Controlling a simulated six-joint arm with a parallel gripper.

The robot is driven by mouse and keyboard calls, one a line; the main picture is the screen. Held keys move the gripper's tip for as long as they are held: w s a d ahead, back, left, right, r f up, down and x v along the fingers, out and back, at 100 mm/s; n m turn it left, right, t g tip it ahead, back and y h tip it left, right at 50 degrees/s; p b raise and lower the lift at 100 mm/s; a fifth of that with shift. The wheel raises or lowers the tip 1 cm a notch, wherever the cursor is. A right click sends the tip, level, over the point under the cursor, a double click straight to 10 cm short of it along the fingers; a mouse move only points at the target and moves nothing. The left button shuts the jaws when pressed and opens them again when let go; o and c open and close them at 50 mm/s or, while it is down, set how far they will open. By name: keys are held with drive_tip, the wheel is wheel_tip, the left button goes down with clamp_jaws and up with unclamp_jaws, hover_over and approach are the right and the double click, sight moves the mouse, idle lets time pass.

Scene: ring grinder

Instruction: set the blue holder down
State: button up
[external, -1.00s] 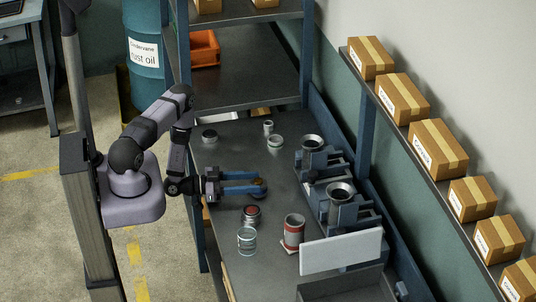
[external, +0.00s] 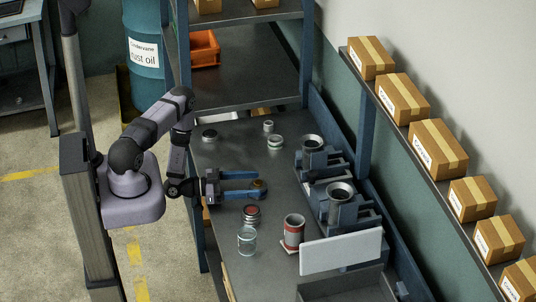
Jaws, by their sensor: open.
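My gripper (external: 262,184) is low over the left middle of the workbench, with its two long blue fingers pointing right and spread apart. A small round holder (external: 259,184), blue with a brownish-gold centre, is between the fingertips. It appears to rest on the bench top, though its underside is hidden. The fingers look slightly apart from it, but any contact is too small to tell.
A red-topped jar (external: 251,214), a clear glass jar (external: 247,240) and a red-and-white can (external: 293,232) stand in front of the gripper. Two grinders (external: 342,205) stand to the right. Small round parts (external: 275,142) lie behind.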

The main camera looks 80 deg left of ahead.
drive_tip(key=shift+r, duration=0.2)
drive_tip(key=shift+s+a+f, duration=0.1)
drive_tip(key=shift+s, duration=0.2)
drive_tip(key=shift+s+a+r+p, duration=0.1)
drive_tip(key=shift+s+r+p, duration=0.1)
drive_tip(key=shift+s, duration=0.45)
drive_tip(key=shift+s+a+r+p, duration=0.1)
drive_tip(key=shift+s+r+p, duration=0.05)
drive_tip(key=shift+s, duration=0.45)
wheel_tip(320, 180, up, 5)
drive_tip(key=p, duration=0.4)
drive_tip(key=shift+w+d, duration=0.1)
drive_tip(key=shift+o, duration=0.5)
drive_tip(key=shift+r+p, duration=0.65)
drive_tip(key=shift+r, duration=0.05)
